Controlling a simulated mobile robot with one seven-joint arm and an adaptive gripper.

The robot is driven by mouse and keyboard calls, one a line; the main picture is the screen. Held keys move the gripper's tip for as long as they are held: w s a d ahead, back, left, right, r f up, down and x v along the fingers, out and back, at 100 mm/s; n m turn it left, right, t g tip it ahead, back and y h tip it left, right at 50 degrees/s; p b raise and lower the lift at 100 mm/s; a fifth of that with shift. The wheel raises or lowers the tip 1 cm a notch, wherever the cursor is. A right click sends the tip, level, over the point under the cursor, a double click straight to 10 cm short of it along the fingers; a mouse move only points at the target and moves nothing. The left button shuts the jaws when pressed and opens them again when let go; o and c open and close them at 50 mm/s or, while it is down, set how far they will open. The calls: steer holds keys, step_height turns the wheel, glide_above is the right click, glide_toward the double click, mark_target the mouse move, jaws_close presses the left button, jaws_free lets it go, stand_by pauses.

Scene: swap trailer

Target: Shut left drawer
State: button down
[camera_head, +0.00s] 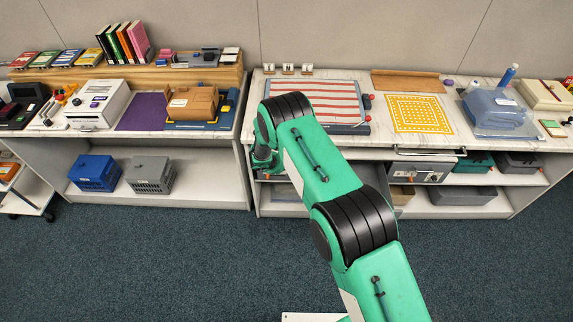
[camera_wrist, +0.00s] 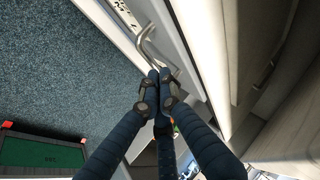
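In the wrist view, a bent metal handle (camera_wrist: 146,42) stands out from a pale drawer front (camera_wrist: 125,24). The dark blue fingers of my gripper (camera_wrist: 159,76) are drawn together, with their tips at the near end of this handle. I cannot tell whether the handle is between the tips or only beside them. In the head view, my green arm reaches to the left end of the right-hand counter (camera_head: 254,108) and hides most of the left drawer. My gripper (camera_head: 262,162) is mostly hidden there too, below the counter top.
A second metal handle (camera_head: 430,153) shows under the counter, right of my arm, above a grey box with dials (camera_head: 420,172). A striped board (camera_head: 318,100) and a yellow patterned mat (camera_head: 418,114) lie on top. The blue carpet (camera_head: 150,260) in front is clear.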

steer(key=s+p+v, duration=0.1)
steer(key=v, duration=0.9)
steer(key=shift+s, duration=0.25)
